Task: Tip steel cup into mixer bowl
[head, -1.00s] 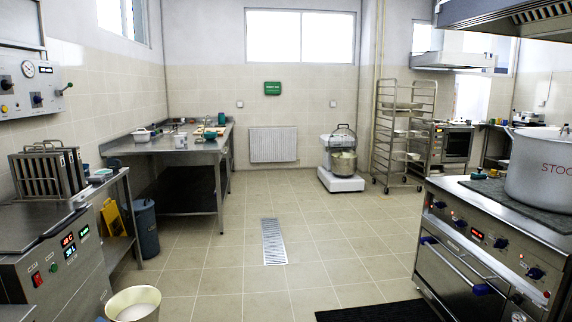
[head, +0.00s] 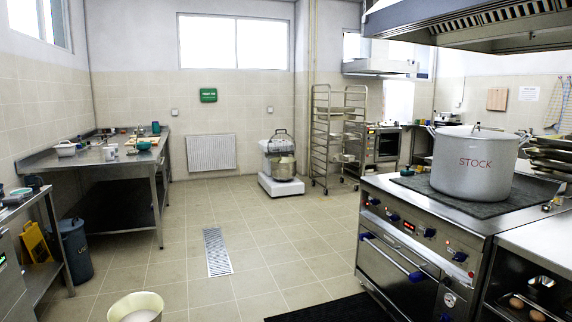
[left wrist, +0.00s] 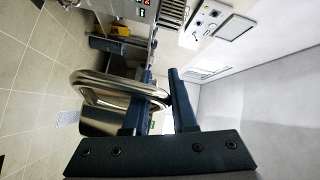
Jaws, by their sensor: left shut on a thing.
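A steel cup (left wrist: 95,120) with a large looped handle shows in the left wrist view. My left gripper (left wrist: 160,75) is shut on its handle. In the head view a pale, round vessel with white contents (head: 135,307) shows at the bottom left edge. It looks like the held cup seen from above, upright; its lower part is cut off. The mixer (head: 279,160) stands far off by the back wall on a white base. Its mixer bowl (head: 284,169) is well away from the cup. The inside of the bowl cannot be made out. My right gripper is not in view.
A steel table (head: 95,155) stands at the left. A range (head: 408,240) with a stockpot (head: 475,165) stands at the right. A tall rack (head: 321,140) is right of the mixer. The tiled floor between is open, with a drain grate (head: 217,252) and a dark mat (head: 320,308).

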